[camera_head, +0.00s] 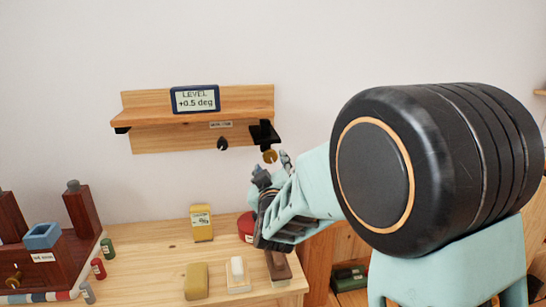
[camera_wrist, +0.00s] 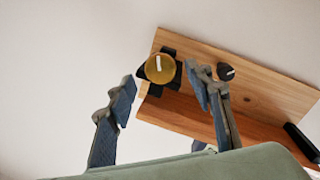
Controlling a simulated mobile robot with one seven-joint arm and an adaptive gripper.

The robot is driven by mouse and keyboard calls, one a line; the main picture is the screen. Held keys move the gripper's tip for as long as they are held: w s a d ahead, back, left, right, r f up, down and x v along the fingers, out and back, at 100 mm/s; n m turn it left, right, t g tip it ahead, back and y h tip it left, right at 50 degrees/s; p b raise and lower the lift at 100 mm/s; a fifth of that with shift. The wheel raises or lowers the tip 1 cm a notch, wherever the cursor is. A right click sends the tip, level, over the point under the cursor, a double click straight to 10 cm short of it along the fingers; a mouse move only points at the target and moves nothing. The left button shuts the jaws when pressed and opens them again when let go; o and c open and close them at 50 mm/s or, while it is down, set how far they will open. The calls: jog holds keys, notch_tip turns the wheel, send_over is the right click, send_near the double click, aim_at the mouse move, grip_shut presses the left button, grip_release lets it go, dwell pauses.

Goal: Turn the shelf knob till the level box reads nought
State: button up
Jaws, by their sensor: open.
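The wooden shelf (camera_head: 150,137) is on the wall. The level box (camera_head: 195,99) on it reads +0.5 deg. A round brass knob (camera_head: 270,157) with a white mark sits on a black bracket under the shelf's right end; it also shows in the wrist view (camera_wrist: 159,68). A smaller dark knob (camera_head: 222,143), also with a white mark, is on the back board and shows in the wrist view (camera_wrist: 226,72). My gripper (camera_head: 273,168) is open and empty just below the brass knob. In the wrist view the knob appears between and beyond its fingertips (camera_wrist: 163,80); contact cannot be told.
A small label (camera_head: 220,125), too small to read, is on the shelf. Below stands a wooden bench (camera_head: 150,240) with a yellow box (camera_head: 202,223), blocks, a red round tin (camera_head: 246,227) and a dark-red wooden structure (camera_head: 60,260). The wall space left of the shelf is clear.

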aim_at(270, 158)
jog(key=shift+w+a, duration=0.15)
jog(key=shift+w, duration=1.2)
jog(key=shift+w+a, duration=0.15)
jog(key=shift+w, duration=1.15)
jog(key=shift+c, duration=0.2)
jog(key=c, duration=1.1)
jog(key=shift+f+m+b, duration=0.15)
jog(key=shift+m+b, duration=0.85)
jog(key=shift+m+g+b, duration=0.5)
jog(key=shift+m+b, duration=0.15)
jog(key=shift+m, duration=0.65)
jog(key=o, duration=1.1)
jog(key=shift+o, duration=0.2)
jog(key=shift+r, duration=0.2)
